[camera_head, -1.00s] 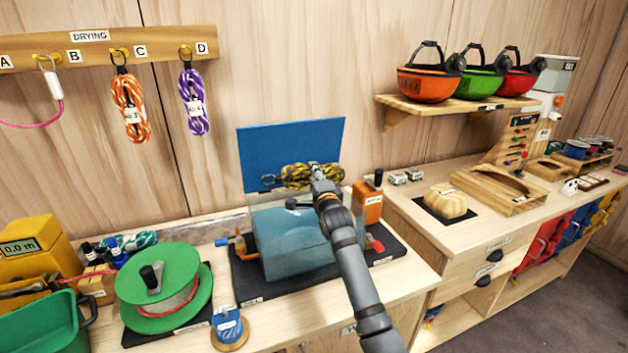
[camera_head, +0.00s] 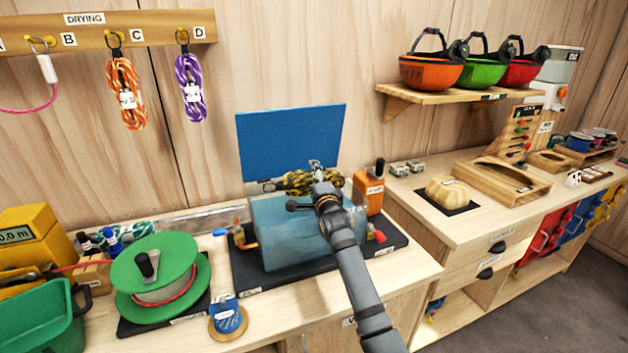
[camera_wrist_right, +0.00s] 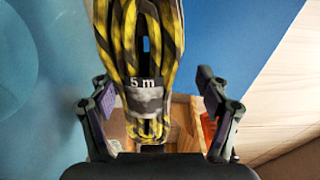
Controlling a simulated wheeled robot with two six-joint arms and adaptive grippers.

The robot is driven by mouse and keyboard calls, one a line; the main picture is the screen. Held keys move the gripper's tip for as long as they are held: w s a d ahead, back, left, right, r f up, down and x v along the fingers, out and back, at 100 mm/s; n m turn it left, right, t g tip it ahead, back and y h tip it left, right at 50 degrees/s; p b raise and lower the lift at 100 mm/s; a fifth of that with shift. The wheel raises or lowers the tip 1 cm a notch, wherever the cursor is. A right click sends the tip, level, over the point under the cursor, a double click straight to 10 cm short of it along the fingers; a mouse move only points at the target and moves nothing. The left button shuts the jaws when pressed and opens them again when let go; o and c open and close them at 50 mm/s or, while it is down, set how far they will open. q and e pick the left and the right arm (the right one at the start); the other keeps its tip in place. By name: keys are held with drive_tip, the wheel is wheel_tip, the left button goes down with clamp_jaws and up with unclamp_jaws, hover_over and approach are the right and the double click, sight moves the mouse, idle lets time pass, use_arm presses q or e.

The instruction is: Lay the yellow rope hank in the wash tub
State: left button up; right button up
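The yellow and black rope hank (camera_head: 298,181) is at the top opening of the translucent blue wash tub (camera_head: 285,235), in front of its raised blue lid (camera_head: 290,140). Its lower edge meets the tub's rim in the head view, so I cannot tell what it rests on. My right gripper (camera_head: 318,178) is at the hank's right part. In the right wrist view the hank (camera_wrist_right: 145,45), tagged "5 m", lies between the spread fingers of that gripper (camera_wrist_right: 153,85). A gap shows beside it, clearest on the right. My left gripper is out of view.
An orange bottle (camera_head: 368,193) stands close to the tub's right end. A green reel (camera_head: 158,276) stands at the left. Orange (camera_head: 126,92) and purple (camera_head: 190,88) hanks hang from the drying rail (camera_head: 150,25).

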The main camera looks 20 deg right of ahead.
wheel_tip(320, 180, up, 10)
drive_tip(key=shift+r, duration=0.1)
idle(0.5)
idle(0.7)
